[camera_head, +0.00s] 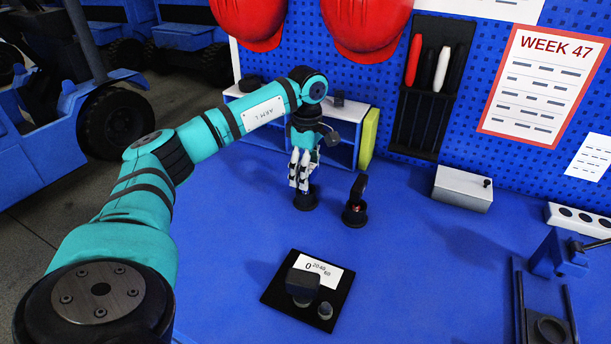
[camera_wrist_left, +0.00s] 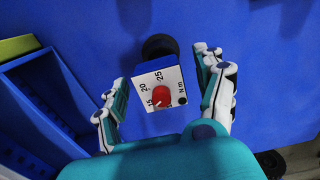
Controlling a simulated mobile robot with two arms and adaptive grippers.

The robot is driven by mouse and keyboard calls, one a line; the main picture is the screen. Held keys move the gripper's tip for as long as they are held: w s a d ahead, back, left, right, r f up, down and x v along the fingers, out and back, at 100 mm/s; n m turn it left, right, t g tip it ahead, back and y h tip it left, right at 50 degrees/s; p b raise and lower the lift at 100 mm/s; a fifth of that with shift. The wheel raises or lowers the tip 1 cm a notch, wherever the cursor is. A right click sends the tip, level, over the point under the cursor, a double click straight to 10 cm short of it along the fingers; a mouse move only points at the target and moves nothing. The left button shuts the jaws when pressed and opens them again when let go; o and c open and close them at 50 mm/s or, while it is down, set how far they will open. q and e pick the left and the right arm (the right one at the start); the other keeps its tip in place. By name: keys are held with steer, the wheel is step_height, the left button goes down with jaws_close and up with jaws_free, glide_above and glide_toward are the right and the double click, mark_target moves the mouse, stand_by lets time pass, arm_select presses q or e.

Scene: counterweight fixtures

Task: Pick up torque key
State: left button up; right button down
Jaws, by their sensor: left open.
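A blue block with a white dial face (camera_wrist_left: 166,86) marked 15, 20, 25 and N m, with a red knob, appears to be the torque key. In the left wrist view it shows between the two fingers of my left gripper (camera_wrist_left: 165,92), with gaps on both sides. A black round part (camera_wrist_left: 159,46) shows beyond it. In the head view my left gripper (camera_head: 300,172) points down, open, above a black round base (camera_head: 305,198); its fingers hide most of what is between them. My right gripper is not in view.
A dark upright piece on a black base (camera_head: 355,212) stands close to the right of the gripper. A black plate (camera_head: 277,291) with a numbered card and dark blocks lies in front. A blue shelf (camera_head: 343,152) stands behind. A grey box (camera_head: 462,190) and rail fixture (camera_head: 520,300) are right.

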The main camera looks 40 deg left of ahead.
arm_select(q)
steer(key=shift+f, duration=0.55)
jaws_close()
